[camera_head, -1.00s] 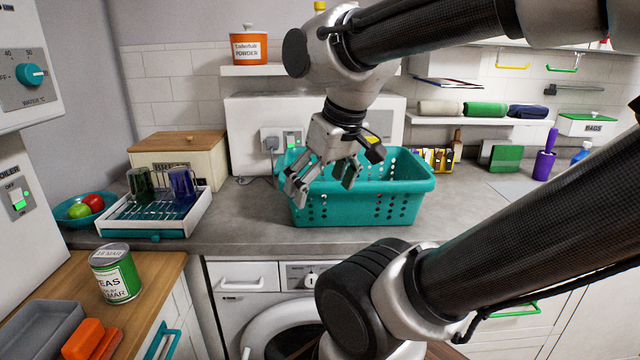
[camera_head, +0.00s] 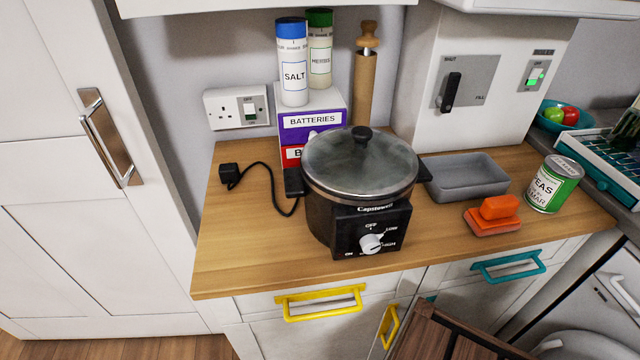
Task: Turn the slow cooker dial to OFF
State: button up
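The slow cooker (camera_head: 318,212) stands on the wooden counter, with a dark pot, a steamy glass lid (camera_head: 361,162) and a black control panel at its front. The white dial (camera_head: 371,244) sits on that panel, with OFF marked above it and other marks around it; its exact pointing is too small to tell for sure. The cooker's black plug (camera_head: 229,174) lies on the counter on its cord, out of the wall socket. My gripper is not in this view.
A wall socket (camera_head: 236,107), salt shaker (camera_head: 293,62) and battery boxes (camera_head: 312,124) are behind the cooker. A grey tray (camera_head: 465,177), orange sponge (camera_head: 498,208) and peas can (camera_head: 553,184) stand to its right. The counter in front-left is clear; yellow handle (camera_head: 320,303) below.

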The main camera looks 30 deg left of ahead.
aim_at(370, 243)
jog(key=u, duration=1.4)
